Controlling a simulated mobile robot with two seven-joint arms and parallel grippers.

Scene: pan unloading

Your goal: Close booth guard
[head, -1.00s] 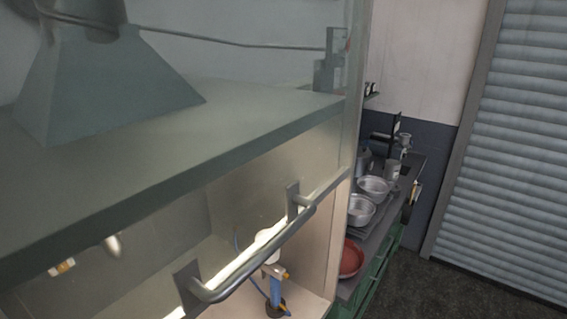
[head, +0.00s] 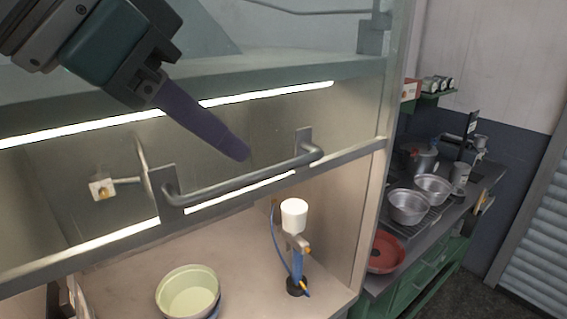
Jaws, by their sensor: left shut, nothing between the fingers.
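The booth guard (head: 80,250) is a clear panel with a metal lower rim across the front of the booth. A grey bar handle (head: 245,181) is fixed to it on two plates. The booth is open below the rim. My left gripper (head: 240,152) reaches in from the upper left, shut and empty, its purple fingers pointing down to the right. In the picture its tips lie just above the handle's middle; I cannot tell whether they touch the guard. My right gripper is out of view.
Inside the booth stand a pale green bowl (head: 188,292) and a blue spray gun with a white cup (head: 294,216). To the right, a counter holds metal pots (head: 408,206) and a red pan (head: 384,252). Dark floor is free at the lower right.

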